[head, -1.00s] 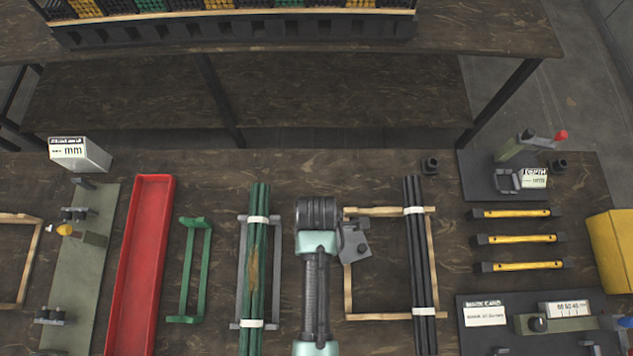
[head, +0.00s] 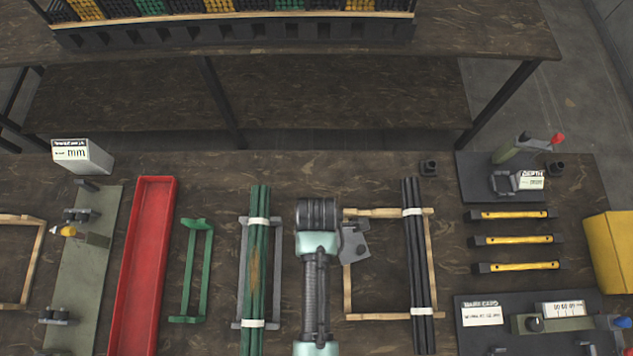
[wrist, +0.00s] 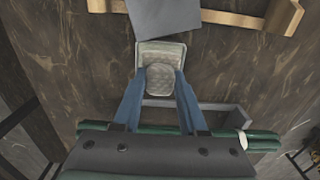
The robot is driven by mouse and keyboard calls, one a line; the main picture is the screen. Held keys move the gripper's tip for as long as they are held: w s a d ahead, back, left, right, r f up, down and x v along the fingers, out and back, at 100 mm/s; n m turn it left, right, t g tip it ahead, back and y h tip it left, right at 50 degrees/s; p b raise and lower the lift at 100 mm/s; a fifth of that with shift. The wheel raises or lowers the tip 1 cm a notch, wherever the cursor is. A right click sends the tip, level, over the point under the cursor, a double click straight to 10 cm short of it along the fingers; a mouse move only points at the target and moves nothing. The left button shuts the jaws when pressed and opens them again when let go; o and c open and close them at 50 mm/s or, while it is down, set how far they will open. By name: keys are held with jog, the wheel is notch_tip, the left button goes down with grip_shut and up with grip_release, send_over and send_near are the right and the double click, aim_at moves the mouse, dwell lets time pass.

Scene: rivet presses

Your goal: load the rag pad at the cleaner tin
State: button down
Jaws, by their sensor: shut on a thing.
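In the wrist view, my gripper (wrist: 160,85) has its two blue fingers shut on a pale round rag pad (wrist: 160,77). Beyond the pad lies a squarish pale tin (wrist: 160,47), which looks like the cleaner tin, with a textured pale inside. The pad overlaps the tin in this view; I cannot tell whether they touch. A flat grey plate (wrist: 165,14) adjoins the tin's far edge. It also shows in the head view (head: 355,243), just right of my arm. In the head view, my arm hides the fingers, the pad and the tin.
A bundle of green rods (head: 259,255) lies left of my arm on a grey rack. Dark rods (head: 415,255) lie to the right across a wooden frame (head: 378,316). Further left are a green stand (head: 187,275) and a red tray (head: 142,265). Yellow-handled tools (head: 515,240) lie right.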

jog(key=shift+r+p, duration=3.05)
jog(key=shift+r, duration=0.1)
